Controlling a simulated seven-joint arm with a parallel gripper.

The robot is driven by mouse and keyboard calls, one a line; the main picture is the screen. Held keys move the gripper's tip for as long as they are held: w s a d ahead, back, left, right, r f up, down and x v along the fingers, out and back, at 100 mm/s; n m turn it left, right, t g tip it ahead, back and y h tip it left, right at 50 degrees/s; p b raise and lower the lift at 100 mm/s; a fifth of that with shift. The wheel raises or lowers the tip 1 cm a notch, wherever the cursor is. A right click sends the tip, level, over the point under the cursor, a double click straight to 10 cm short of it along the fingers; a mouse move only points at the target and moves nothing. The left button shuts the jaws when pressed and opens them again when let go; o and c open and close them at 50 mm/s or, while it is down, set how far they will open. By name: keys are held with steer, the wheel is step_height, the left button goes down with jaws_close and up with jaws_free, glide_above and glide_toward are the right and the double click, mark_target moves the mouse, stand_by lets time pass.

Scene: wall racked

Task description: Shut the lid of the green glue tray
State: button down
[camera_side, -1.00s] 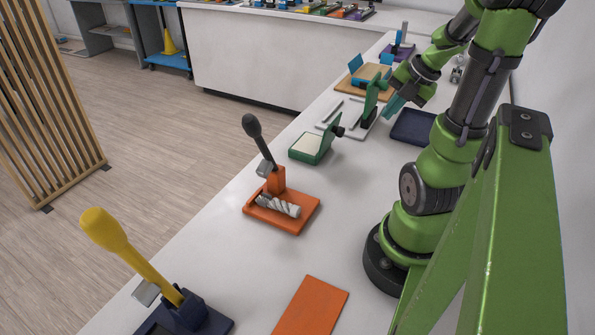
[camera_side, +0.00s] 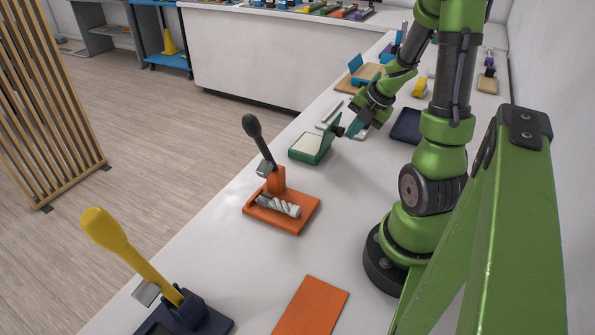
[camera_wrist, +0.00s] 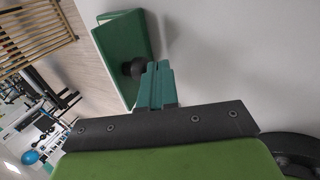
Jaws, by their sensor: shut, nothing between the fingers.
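The green glue tray (camera_side: 306,151) sits on the white bench, with a pale filling visible inside. Its green lid (camera_side: 331,136) stands raised on the side toward my arm, and a dark round knob (camera_side: 339,131) sticks out from it. My gripper (camera_side: 352,129) is shut and empty, right beside the knob on the arm side. In the wrist view, the green lid (camera_wrist: 127,45) is seen from its outer face, and the knob (camera_wrist: 134,67) is just left of my gripper's teal fingertips (camera_wrist: 158,66). I cannot tell whether they touch.
An orange tray (camera_side: 258,220) with a metal cylinder and an upright dark-handled clamp stands nearer the camera. A dark blue tray (camera_side: 407,126) lies to the right of my gripper. A wooden board (camera_side: 344,87) with blue parts is farther back. Bare bench lies right of the green tray.

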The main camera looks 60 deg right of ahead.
stand_by(0.4)
steer(key=shift+w+r, duration=0.2)
steer(key=shift+w, duration=0.1)
steer(key=shift+w+r, duration=0.55)
steer(key=shift+w, duration=0.25)
steer(key=shift+g, duration=0.5)
steer(key=w, duration=1.2)
steer(key=shift+w+a+f, duration=0.1)
steer(key=shift+f, duration=0.3)
steer(key=g, duration=0.1)
steer(key=w+f+g, duration=0.1)
steer(key=shift+w+f+g, duration=0.25)
steer(key=shift+w+g, duration=0.05)
steer(key=shift+w+f+g, duration=0.7)
steer(key=shift+f+g, duration=0.25)
steer(key=shift+g, duration=0.25)
